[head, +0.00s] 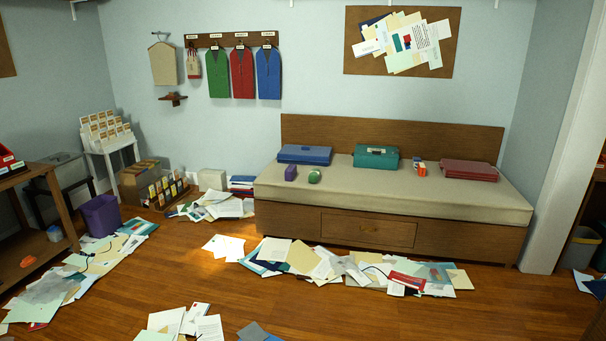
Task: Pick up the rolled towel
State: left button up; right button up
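I cannot make out a rolled towel for certain. On the cushioned bench (400,189) by the back wall lie a flat blue case or folder stack (304,154), a teal case with a handle (376,160) and a flat red stack (468,171). Nearer the bench's left front are a small purple block (290,173) and a small rounded green item (314,177), too small to identify. A small orange and blue item (420,169) lies beside the teal case. Neither of my grippers is in view.
Loose papers (340,265) cover the floor before the bench; more papers (185,322) lie in the foreground. A purple bin (101,216) stands left, near a wooden table (58,205). Bare wooden floor (160,270) shows between the papers. A grey bin (579,247) stands far right.

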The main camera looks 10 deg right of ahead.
aim_at(313, 175)
jog(key=i+j, duration=0.1)
jog(key=i, duration=4.3)
jog(key=l+z, duration=0.05)
jog(key=l, duration=0.05)
